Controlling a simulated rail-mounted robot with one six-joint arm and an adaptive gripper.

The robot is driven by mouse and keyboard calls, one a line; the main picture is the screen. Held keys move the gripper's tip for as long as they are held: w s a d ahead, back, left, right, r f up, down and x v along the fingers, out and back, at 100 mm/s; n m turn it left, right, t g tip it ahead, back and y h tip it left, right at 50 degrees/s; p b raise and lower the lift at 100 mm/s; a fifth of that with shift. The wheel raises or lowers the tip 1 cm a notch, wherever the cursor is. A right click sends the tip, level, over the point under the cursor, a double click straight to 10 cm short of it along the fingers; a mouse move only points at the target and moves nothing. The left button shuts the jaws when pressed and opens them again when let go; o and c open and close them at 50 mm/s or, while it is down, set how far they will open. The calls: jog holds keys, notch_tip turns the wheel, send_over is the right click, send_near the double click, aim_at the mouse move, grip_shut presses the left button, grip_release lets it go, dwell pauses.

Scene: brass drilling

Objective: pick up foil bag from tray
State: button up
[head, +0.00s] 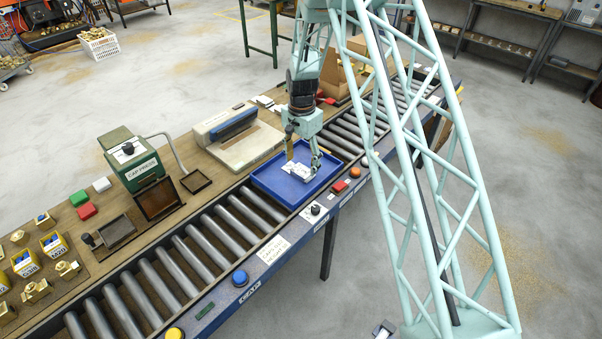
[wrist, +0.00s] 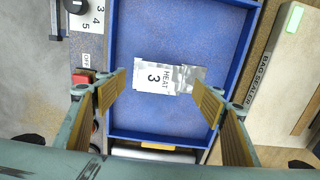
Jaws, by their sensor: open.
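In the head view the bag (head: 298,170) is partly hidden behind my gripper. My gripper (wrist: 165,101) is open, with its yellow-padded fingers spread to either side of the bag and nothing between them. In the head view my gripper (head: 303,164) points down over the blue tray (head: 268,188). I cannot tell its exact height above the bag.
The bag sealer (head: 238,136) stands beside the tray; it also shows in the wrist view (wrist: 284,85). The tray sits on the roller conveyor (head: 215,240). A red button (wrist: 84,76) and a black knob (wrist: 76,6) are on the conveyor edge. The green cap press (head: 131,157) stands farther left.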

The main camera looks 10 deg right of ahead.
aim_at(302, 170)
jog(key=shift+f, duration=1.55)
jog(key=shift+c, duration=0.3)
jog(key=c, duration=0.9)
jog(key=shift+r, duration=0.1)
jog(key=shift+r, duration=1.7)
jog(key=s, duration=0.5)
jog(key=s+a+r, duration=0.1)
jog(key=s, duration=0.4)
jog(key=s+a, duration=0.1)
jog(key=s, duration=0.4)
jog(key=shift+s+a+r+b, duration=0.2)
jog(key=shift+s+a+b, duration=0.05)
jog(key=shift+s+b, duration=0.15)
